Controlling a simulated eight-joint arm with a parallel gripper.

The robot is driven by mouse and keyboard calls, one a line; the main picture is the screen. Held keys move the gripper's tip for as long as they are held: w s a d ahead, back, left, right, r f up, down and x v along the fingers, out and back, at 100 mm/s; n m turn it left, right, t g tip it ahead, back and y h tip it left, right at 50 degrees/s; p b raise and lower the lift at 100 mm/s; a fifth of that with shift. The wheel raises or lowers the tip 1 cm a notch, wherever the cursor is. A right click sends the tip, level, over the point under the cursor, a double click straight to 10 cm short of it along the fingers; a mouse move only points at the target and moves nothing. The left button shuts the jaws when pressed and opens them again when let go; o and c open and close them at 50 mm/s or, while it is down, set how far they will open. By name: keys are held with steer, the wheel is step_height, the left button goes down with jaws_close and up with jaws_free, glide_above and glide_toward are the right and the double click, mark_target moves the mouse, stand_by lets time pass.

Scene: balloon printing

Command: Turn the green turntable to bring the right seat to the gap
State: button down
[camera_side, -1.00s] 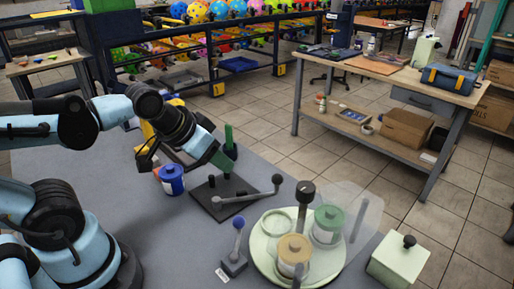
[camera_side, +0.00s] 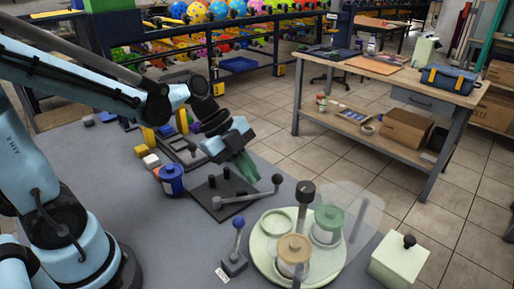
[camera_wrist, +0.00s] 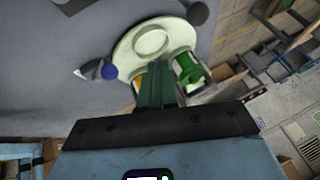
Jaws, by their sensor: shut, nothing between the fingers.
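The pale green turntable (camera_side: 262,262) lies at the front right of the grey bench. It carries an empty ring seat (camera_side: 278,221), a tan-lidded pot (camera_side: 293,249) and a green-lidded pot (camera_side: 328,219). A dark-knobbed post (camera_side: 305,193) rises at its far side. A clear cover (camera_side: 362,212) stands around its right part; I cannot make out the gap clearly. My gripper (camera_side: 248,168) is shut and empty, above the black plate and behind the turntable. In the wrist view its green fingers (camera_wrist: 158,68) partly hide the turntable (camera_wrist: 125,50) and the yellowish pot.
A black plate (camera_side: 232,211) with a grey lever stands behind the turntable. A blue-knobbed lever (camera_side: 238,224) is left of the turntable, and a pale green box (camera_side: 398,262) right of it. Small blocks lie behind the jar.

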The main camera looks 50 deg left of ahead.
steer(key=shift+w+d+f+m+g+h, duration=0.15)
steer(key=shift+w+d+f+m, duration=0.35)
steer(key=shift+d+f, duration=0.75)
steer(key=shift+w+d+f+m+g+h, duration=0.15)
steer(key=shift+w+d+f+m, duration=0.5)
steer(key=shift+f, duration=0.9)
steer(key=shift+w+d+f+m+h, duration=0.25)
steer(key=shift+d+f+m, duration=0.2)
steer(key=shift+d+f, duration=0.85)
